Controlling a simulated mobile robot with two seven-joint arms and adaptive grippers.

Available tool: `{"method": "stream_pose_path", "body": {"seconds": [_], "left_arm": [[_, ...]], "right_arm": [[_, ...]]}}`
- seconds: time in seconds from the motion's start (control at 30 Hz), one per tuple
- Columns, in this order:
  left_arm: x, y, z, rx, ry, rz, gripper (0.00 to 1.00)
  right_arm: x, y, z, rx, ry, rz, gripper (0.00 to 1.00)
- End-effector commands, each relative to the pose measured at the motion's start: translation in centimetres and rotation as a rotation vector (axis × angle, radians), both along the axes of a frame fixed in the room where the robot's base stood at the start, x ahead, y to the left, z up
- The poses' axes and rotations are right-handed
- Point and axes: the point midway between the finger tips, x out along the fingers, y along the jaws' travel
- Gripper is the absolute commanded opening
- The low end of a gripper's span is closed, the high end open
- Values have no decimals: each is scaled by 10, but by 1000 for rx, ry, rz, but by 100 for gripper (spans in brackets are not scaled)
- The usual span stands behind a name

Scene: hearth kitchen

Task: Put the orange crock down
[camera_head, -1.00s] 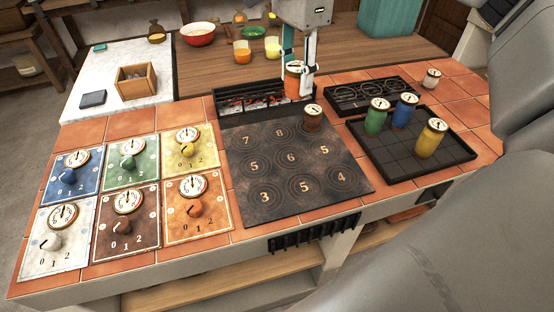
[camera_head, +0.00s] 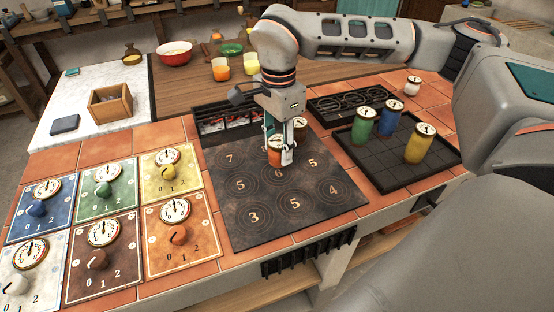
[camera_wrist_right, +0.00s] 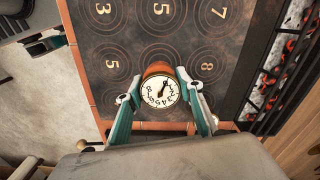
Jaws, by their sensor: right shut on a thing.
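My right gripper (camera_head: 280,156) is shut on the orange crock (camera_head: 274,150), with a finger on each side of it. The crock is upright over the dark ringed plate (camera_head: 250,215), near the ring marked 6. I cannot tell whether its base touches the plate. In the right wrist view the crock's dial lid (camera_wrist_right: 159,92) faces the camera between the teal fingers of the gripper (camera_wrist_right: 160,94), and its body covers the middle of the plate. My left gripper is not in view.
A brown crock (camera_head: 300,126) stands just behind the gripper on the plate's far right. A dark tray (camera_head: 385,165) at right holds green, blue and yellow crocks. A grate with glowing coals (camera_head: 225,122) lies behind the plate. Dial panels (camera_head: 122,225) cover the left. The plate's front is clear.

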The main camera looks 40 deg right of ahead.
Motion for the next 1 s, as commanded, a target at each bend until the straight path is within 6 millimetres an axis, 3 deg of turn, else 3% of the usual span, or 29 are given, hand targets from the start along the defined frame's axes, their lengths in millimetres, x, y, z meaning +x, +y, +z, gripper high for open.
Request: {"method": "stream_pose_path", "body": {"seconds": [0.33, 0.73, 0.77, 0.8, 1.0], "left_arm": [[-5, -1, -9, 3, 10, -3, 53], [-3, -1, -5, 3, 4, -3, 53], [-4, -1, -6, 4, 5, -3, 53], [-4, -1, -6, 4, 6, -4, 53], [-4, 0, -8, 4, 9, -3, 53]], "right_arm": [[0, 0, -42, 1, 2, 0, 8], [0, 0, -44, 0, -1, -1, 8], [0, 0, -44, 0, 0, -1, 42], [0, 0, -44, 0, 0, -1, 52], [0, 0, -44, 0, 0, 0, 53]]}}
